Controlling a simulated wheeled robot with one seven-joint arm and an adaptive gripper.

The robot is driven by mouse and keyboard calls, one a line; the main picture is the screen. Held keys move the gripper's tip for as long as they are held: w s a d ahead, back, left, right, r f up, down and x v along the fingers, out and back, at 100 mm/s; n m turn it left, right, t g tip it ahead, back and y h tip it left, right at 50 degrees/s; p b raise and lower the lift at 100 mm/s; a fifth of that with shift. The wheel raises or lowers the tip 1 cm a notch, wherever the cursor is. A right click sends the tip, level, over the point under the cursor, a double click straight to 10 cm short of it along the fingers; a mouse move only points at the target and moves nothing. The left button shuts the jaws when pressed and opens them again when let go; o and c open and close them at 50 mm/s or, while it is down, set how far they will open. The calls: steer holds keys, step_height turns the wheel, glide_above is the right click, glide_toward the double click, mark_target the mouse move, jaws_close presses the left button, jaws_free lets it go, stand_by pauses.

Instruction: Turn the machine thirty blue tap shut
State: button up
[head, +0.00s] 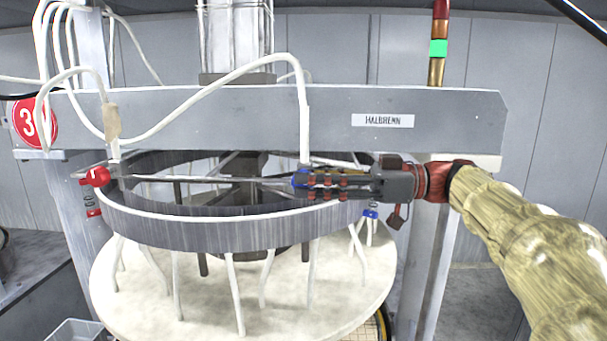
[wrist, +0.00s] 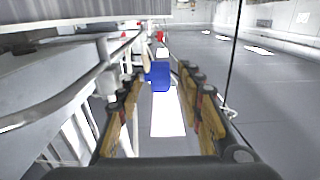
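The blue tap (head: 299,180) is on the near side of the ring-shaped machine, at the fingertips of my gripper (head: 312,184). In the wrist view the tap's blue handle (wrist: 160,76) shows between the fingertips of my gripper (wrist: 163,80), a little nearer the left one. The fingers are apart, with visible gaps beside the handle; I see no clear contact. In the head view my gripper partly hides the tap. The round red sign (head: 33,122) on the machine's beam shows a 3; the rest of its number is hidden.
A red tap (head: 97,176) is at the ring's left side. The ring (head: 200,235) and white hoses (head: 235,295) surround the work area above the pale round platen (head: 130,275).

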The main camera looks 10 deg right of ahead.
steer(key=shift+w+a, duration=0.2)
steer(key=shift+a, duration=0.7)
steer(key=shift+c, duration=1.4)
jaws_close()
